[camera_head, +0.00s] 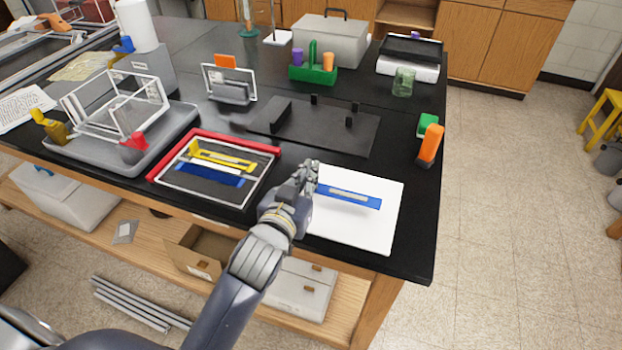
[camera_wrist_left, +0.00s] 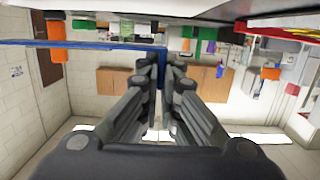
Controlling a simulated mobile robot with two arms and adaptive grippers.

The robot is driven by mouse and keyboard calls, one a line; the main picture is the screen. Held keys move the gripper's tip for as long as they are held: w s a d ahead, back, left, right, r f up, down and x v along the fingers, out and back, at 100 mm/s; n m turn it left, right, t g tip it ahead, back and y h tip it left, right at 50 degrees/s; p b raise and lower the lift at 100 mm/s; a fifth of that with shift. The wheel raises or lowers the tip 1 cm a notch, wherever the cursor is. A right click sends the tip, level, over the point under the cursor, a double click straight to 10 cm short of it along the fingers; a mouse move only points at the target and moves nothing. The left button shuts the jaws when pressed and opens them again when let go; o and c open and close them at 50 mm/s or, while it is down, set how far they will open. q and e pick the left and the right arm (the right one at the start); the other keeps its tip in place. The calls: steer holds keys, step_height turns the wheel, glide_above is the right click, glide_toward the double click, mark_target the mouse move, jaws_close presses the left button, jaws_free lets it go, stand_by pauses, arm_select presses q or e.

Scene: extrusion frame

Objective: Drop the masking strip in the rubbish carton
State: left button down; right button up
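The bar is over a white board (camera_head: 375,232) at the right front of the bench. My left gripper (camera_head: 312,178) is at the bar's left end. In the left wrist view its fingers (camera_wrist_left: 164,75) are close together, with the blue bar (camera_wrist_left: 100,45) running out to the left and a blue part between the fingertips. An open brown carton (camera_head: 187,258), apparently the rubbish carton, stands on the shelf below the bench. My right gripper is out of view.
A red-edged tray (camera_head: 160,172) with blue and yellow bars lies left of the board. A dark plate (camera_head: 340,138) with upright posts is behind. An orange-handled clamp (camera_head: 430,143) stands at the right edge. White boxes (camera_head: 300,292) flank the carton.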

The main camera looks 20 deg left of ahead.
arm_select(q)
steer(key=shift+w+f, duration=0.1)
steer(key=shift+w, duration=0.75)
steer(key=shift+f, duration=1.75)
steer(key=shift+f, duration=0.15)
steer(key=c, duration=1.8)
jaws_free()
